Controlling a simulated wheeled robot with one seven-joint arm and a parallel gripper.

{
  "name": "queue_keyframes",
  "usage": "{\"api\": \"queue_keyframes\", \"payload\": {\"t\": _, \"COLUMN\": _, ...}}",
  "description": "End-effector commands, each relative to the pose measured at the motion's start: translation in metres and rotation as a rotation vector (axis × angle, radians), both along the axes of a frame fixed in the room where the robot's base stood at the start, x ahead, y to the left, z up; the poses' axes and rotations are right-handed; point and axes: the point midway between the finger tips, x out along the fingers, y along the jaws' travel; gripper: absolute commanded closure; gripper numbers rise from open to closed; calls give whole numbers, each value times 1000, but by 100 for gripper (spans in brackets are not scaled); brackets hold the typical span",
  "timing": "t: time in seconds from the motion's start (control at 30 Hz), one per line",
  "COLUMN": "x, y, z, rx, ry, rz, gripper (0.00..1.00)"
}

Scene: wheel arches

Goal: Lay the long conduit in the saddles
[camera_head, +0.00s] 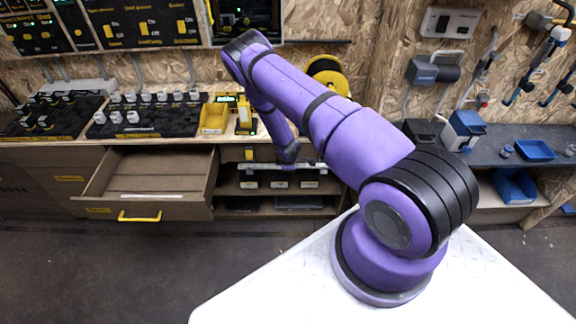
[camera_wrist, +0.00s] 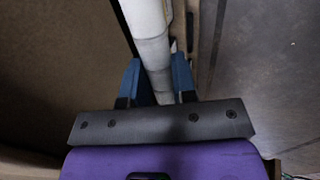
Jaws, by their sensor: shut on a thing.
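In the wrist view, a pale grey-white tube (camera_wrist: 147,25), which looks like the long conduit, runs from the top edge down between the two blue fingers of my gripper (camera_wrist: 156,68). The fingers touch it on both sides and are shut on it. Its upper end is outside the wrist view. I cannot identify the saddles in either view.
The workbench carries black trays (camera_head: 150,127) and a yellow bin (camera_head: 214,117). The floor in front (camera_head: 100,270) is clear.

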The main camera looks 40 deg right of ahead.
Motion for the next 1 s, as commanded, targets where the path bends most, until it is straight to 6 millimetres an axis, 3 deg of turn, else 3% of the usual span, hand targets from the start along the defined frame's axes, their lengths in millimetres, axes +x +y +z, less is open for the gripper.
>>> {"api": "queue_keyframes", "payload": {"t": 0.37, "x": 0, "y": 0, "z": -2, "rx": 0, "ry": 0, "rz": 0, "gripper": 99}}
{"api": "queue_keyframes", "payload": {"t": 0.4, "x": 0, "y": 0, "z": -2, "rx": 0, "ry": 0, "rz": 0, "gripper": 67}}
{"api": "queue_keyframes", "payload": {"t": 0.5, "x": 0, "y": 0, "z": -2, "rx": 0, "ry": 0, "rz": 0, "gripper": 44}}
{"api": "queue_keyframes", "payload": {"t": 0.7, "x": 0, "y": 0, "z": -2, "rx": 0, "ry": 0, "rz": 0, "gripper": 44}}
{"api": "queue_keyframes", "payload": {"t": 0.8, "x": 0, "y": 0, "z": -2, "rx": 0, "ry": 0, "rz": 0, "gripper": 22}}
{"api": "queue_keyframes", "payload": {"t": 1.0, "x": 0, "y": 0, "z": -2, "rx": 0, "ry": 0, "rz": 0, "gripper": 19}}
